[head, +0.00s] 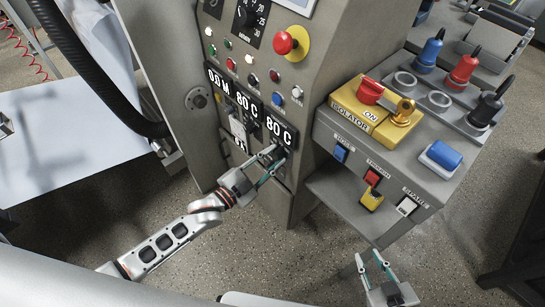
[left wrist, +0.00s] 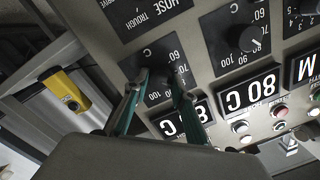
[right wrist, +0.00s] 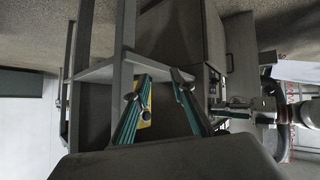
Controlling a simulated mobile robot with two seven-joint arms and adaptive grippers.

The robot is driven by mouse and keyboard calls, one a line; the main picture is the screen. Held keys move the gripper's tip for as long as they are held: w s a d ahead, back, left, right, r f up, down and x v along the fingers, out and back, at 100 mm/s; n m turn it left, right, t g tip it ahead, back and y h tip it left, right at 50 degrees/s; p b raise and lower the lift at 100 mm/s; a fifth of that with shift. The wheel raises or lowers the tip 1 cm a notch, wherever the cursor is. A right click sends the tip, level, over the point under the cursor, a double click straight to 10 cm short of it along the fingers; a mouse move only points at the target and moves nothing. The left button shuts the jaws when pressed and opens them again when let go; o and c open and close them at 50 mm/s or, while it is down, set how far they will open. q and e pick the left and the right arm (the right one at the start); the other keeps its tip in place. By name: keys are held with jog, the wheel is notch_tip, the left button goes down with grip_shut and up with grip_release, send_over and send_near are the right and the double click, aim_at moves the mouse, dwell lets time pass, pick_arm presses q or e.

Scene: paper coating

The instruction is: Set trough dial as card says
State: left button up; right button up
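The trough dial (left wrist: 157,93) is a black knob on a dark plate marked 60 to 100 C, with TROUGH lettering beside it in the left wrist view. My left gripper (left wrist: 157,77) has its two fingertips on either side of this knob and appears closed on it; the fingers hide the knob's pointer. In the head view my left gripper (head: 276,160) is at the panel below the right display (head: 280,136), which reads 80 C. My right gripper (head: 375,267) is open and empty, low at the right.
Another dial (left wrist: 247,39) sits close to the trough dial. A red emergency button (head: 291,41) and several small buttons are above. The grey console (head: 330,125) with a yellow isolator (head: 375,108) juts out at the right, above my right gripper.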

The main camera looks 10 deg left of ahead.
jog(key=shift+s, duration=0.2)
pick_arm(q)
jog(key=shift+n, duration=0.3)
jog(key=shift+r+n+p, duration=0.15)
jog(key=shift+n+p, duration=0.35)
jog(key=shift+w+n+p, duration=0.1)
jog(key=shift+n+p, duration=0.25)
jog(key=shift+n, duration=0.35)
jog(key=n+p, duration=0.1)
jog(key=n, duration=0.2)
jog(key=shift+n, duration=0.8)
pick_arm(e)
jog(key=shift+r, duration=0.7)
jog(key=shift+s, duration=0.1)
pick_arm(q)
jog(key=o, duration=1.1)
